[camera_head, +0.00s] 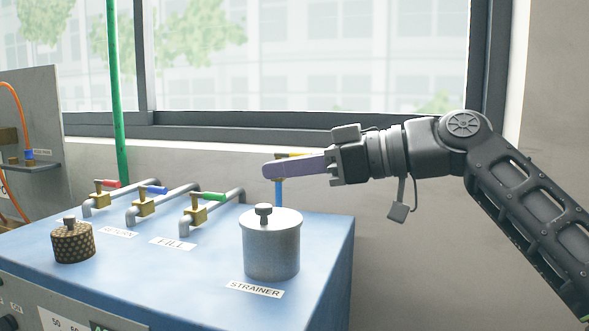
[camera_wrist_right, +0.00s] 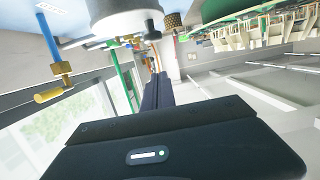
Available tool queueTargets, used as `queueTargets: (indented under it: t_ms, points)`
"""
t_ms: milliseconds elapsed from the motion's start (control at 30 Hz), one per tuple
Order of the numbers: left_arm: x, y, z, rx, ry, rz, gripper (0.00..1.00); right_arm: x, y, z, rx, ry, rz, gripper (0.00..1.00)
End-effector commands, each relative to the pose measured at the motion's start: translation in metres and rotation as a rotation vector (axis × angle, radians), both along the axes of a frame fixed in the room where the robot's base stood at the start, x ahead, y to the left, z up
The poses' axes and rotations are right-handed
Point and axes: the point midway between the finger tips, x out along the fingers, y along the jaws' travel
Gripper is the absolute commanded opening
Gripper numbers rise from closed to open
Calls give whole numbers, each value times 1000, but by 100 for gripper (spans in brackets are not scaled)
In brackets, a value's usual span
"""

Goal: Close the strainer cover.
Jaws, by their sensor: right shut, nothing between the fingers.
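The strainer (camera_head: 272,252) is a grey metal cylinder on the blue top, behind its STRAINER label. A round grey cover (camera_head: 285,217) with a dark knob (camera_head: 263,209) rests on its top. The knob is left of the cover's middle; I cannot tell whether the cover is fully seated. In the right wrist view the strainer (camera_wrist_right: 128,12) is cut off by the top edge. My right gripper (camera_head: 266,170), with purple-grey fingers, is shut and empty, pointing left above the knob and apart from it. My left gripper is not in view.
A perforated brass basket (camera_head: 74,243) with a knob stands at the left of the blue top (camera_head: 150,280). Several pipes with brass valves stand behind, with red, blue and green (camera_head: 209,196) handles. A green pipe (camera_head: 117,95) rises behind. Windows line the back.

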Motion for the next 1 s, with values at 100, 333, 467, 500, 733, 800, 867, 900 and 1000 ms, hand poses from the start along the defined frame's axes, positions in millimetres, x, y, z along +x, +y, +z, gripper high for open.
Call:
queueTargets:
  t_ms: [100,333,467,500,733,800,867,900,1000]
  points:
    - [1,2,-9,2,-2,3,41,-9,-31,2,-1,-2,-10,0]
    - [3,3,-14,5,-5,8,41,-28,-74,13,-1,-2,-8,0]
    - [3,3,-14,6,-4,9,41,-34,-87,17,0,-2,-4,0]
    - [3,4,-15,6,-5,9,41,-35,-89,17,-1,-2,-4,0]
    - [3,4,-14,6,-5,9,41,-37,-92,18,0,0,-1,0]
    - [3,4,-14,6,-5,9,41,-37,-92,18,0,0,-1,0]
    - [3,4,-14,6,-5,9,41,-37,-91,18,0,0,-1,0]
    - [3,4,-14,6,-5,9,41,-37,-91,18,0,0,-1,0]
    - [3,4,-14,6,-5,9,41,-36,-91,18,0,0,-2,0]
